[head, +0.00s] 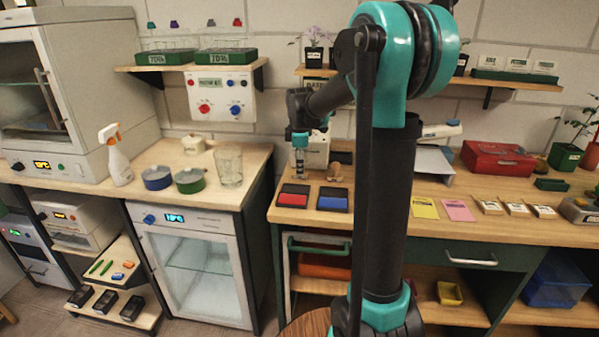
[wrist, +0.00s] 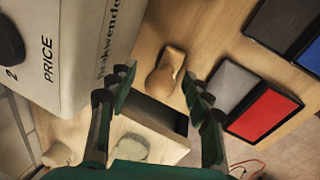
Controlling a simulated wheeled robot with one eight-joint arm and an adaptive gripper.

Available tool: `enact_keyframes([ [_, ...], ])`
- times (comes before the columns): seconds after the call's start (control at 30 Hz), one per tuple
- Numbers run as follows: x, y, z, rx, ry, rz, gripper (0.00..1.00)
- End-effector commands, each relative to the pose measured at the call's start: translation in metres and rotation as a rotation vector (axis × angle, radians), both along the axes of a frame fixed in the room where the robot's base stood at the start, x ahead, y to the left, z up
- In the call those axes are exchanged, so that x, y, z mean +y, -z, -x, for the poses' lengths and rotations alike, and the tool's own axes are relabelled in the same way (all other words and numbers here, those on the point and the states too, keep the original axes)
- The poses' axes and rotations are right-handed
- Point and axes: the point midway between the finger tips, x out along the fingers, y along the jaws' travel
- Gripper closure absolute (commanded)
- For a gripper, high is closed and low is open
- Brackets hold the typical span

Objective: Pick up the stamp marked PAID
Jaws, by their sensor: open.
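A small wooden stamp with a rounded handle (wrist: 164,76) stands on the bench; its marking cannot be read. In the head view a wooden stamp shape (head: 335,173) stands behind the ink pads. My gripper (head: 300,174) hangs over the bench, just left of that stamp and behind the red ink pad (head: 293,196). In the wrist view my gripper (wrist: 158,80) has its two fingers spread, with the stamp seen beyond and between the tips. Nothing is held.
The red pad (wrist: 262,113) and blue pad (head: 333,200) lie in front. A white device marked PRICE (wrist: 62,48) stands close behind my gripper. Yellow (head: 424,208) and pink cards lie to the right.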

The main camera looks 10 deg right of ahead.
Motion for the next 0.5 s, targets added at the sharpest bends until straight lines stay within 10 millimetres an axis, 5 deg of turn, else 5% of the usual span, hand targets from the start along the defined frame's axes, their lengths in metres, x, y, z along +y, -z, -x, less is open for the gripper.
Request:
enact_keyframes([
  [0.5, 0.0001, -0.0003, 0.0001, 0.000, 0.000, 0.000, 1.00],
])
